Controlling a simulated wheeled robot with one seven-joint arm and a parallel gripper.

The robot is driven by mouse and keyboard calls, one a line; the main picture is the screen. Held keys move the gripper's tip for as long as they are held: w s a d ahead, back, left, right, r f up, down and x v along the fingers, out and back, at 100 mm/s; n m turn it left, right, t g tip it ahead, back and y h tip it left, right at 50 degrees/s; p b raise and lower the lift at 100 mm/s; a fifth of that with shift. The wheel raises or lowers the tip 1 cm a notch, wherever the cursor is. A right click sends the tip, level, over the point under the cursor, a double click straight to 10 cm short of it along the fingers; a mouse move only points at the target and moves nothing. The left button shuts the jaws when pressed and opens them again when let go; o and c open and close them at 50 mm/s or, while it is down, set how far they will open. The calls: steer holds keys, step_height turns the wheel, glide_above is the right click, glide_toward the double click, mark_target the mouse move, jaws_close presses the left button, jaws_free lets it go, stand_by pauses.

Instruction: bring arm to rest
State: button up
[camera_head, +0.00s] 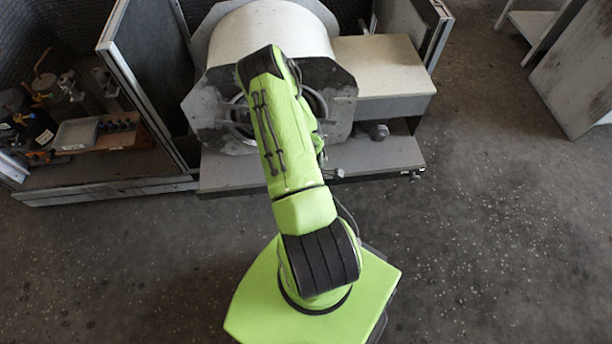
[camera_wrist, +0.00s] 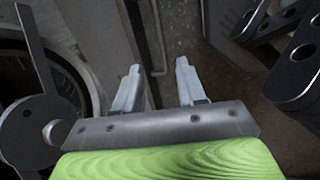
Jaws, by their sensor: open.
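My gripper (camera_wrist: 157,88) shows in the wrist view with its two pale fingers apart and nothing between them. In the head view my green arm reaches forward over the blower housing (camera_head: 205,105), and the arm hides the gripper there. The housing is a large pale drum with a grey faceted front plate. In the wrist view a round dark opening with a ring (camera_wrist: 62,82) lies to the left of the fingers, and a dark metal lever-like part (camera_wrist: 32,120) stands close at the left.
An open cabinet bay (camera_head: 105,185) at the left holds pipes and small fittings. In the wrist view a dark bracket with holes (camera_wrist: 300,60) is at the right. Bare floor (camera_head: 500,230) lies right of my base.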

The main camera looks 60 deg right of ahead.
steer(key=r, duration=0.3)
steer(key=shift+s+a, duration=0.2)
steer(key=shift+f, duration=0.1)
steer(key=w+a+r+m+t+p, duration=0.1)
steer(key=w+a+r, duration=0.2)
steer(key=w+r, duration=0.35)
steer(key=w+a+r+m+t+p, duration=0.1)
steer(key=w+a+r, duration=0.25)
steer(key=r, duration=0.65)
steer(key=w+a+r+m+t+y+p, duration=0.1)
steer(key=a+r, duration=0.3)
steer(key=r, duration=0.4)
steer(key=a+r+m+y, duration=0.1)
steer(key=a+r, duration=0.4)
steer(key=r, duration=0.3)
steer(key=s+a+r+m, duration=0.2)
steer(key=s+a+r, duration=0.2)
steer(key=s+r, duration=0.2)
steer(key=s+a+r+m+t+p, duration=0.1)
steer(key=s+a+r+m, duration=0.1)
steer(key=s+a+r, duration=0.3)
step_height(320, 180, up, 2)
steer(key=s, duration=0.2)
steer(key=shift+s, duration=0.35)
